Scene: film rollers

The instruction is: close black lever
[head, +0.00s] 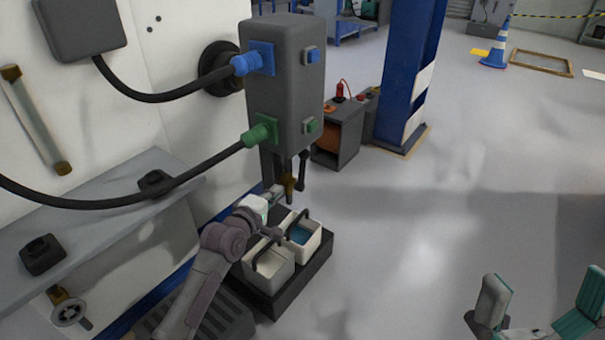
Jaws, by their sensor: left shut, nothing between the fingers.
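A grey dispenser box (287,85) is on the machine at upper centre. My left gripper (277,191) is shut and empty. It is just left of the brass part and the black part, partly overlapping this area; whether it touches either cannot be told. My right gripper (538,304) is open and empty at the lower right, with its two fingers wide apart, far from the levers.
Two white buckets, one nearer (268,268) and one with blue liquid (301,237), stand in a black tray (292,292) below the levers. A grey shelf (95,212) and black hoses (165,97) are at left.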

